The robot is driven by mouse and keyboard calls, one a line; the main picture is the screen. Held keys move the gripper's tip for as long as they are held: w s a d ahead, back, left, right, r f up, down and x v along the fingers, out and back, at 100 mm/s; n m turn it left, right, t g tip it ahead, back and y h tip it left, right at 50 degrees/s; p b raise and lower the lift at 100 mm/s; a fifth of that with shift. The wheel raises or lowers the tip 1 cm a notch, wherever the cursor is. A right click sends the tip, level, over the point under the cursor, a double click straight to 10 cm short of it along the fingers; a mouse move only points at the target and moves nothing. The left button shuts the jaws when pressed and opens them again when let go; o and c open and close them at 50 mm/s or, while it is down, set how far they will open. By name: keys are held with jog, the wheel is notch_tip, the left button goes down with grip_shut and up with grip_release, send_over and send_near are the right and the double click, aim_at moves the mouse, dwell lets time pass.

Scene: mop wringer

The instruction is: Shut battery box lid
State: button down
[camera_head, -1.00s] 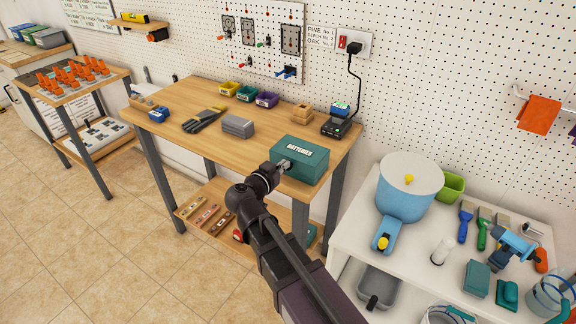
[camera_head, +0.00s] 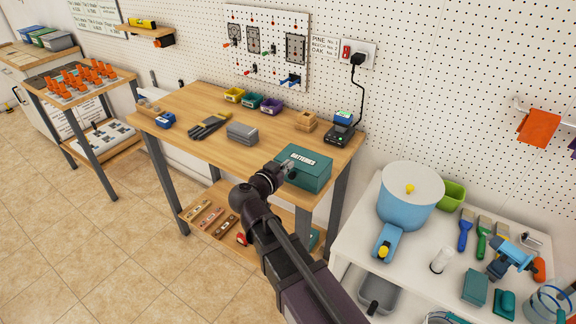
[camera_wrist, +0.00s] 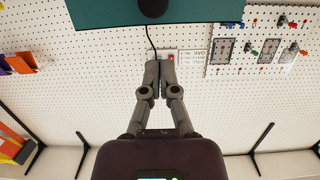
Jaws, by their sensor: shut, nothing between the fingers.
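The battery box (camera_head: 314,179) is a teal box with a white "BATTERIES" label, at the right front corner of the wooden workbench. Its lid (camera_head: 310,168) looks flat on top; I cannot tell whether it is fully seated. My gripper (camera_head: 287,166) is at the box's left front side and covers part of it. Whether it touches the box is unclear. In the wrist view my gripper (camera_wrist: 159,64) has its fingers together and empty. A teal face of the box (camera_wrist: 105,13) with a dark round part crosses the top of that view.
A black charger (camera_head: 340,134) with a cord to the wall outlet stands behind the box. Wooden blocks (camera_head: 306,121), a grey case (camera_head: 242,133) and gloves (camera_head: 208,126) lie on the bench.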

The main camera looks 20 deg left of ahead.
jog(key=s+a+f+b, duration=0.2)
jog(key=s+b, duration=0.1)
jog(key=s, duration=0.6)
jog(key=shift+s+a+f, duration=0.15)
jog(key=shift+f, duration=0.25)
dwell(0.4)
jog(key=w+d+f+g+h+p, duration=0.1)
jog(key=w+d+f+g+p, duration=0.15)
jog(key=d, duration=0.55)
jog(key=w+d+f+g+h+p, duration=0.1)
jog(key=w+d+g, duration=0.15)
jog(key=d, duration=0.45)
jog(key=w+d+f+g+h+p, duration=0.15)
jog(key=d+g, duration=0.25)
jog(key=d, duration=0.4)
jog(key=s+d+n+g+y+p, duration=0.1)
jog(key=d+g+y+p, duration=0.1)
jog(key=d, duration=0.7)
jog(key=s+d+n+g+y+p, duration=0.1)
jog(key=s+d+g+y+p, duration=0.1)
jog(key=d, duration=0.8)
jog(key=shift+s+n+g+y+p, duration=0.35)
jog(key=shift+g+y+p, duration=0.3)
jog(key=shift+g+y, duration=0.8)
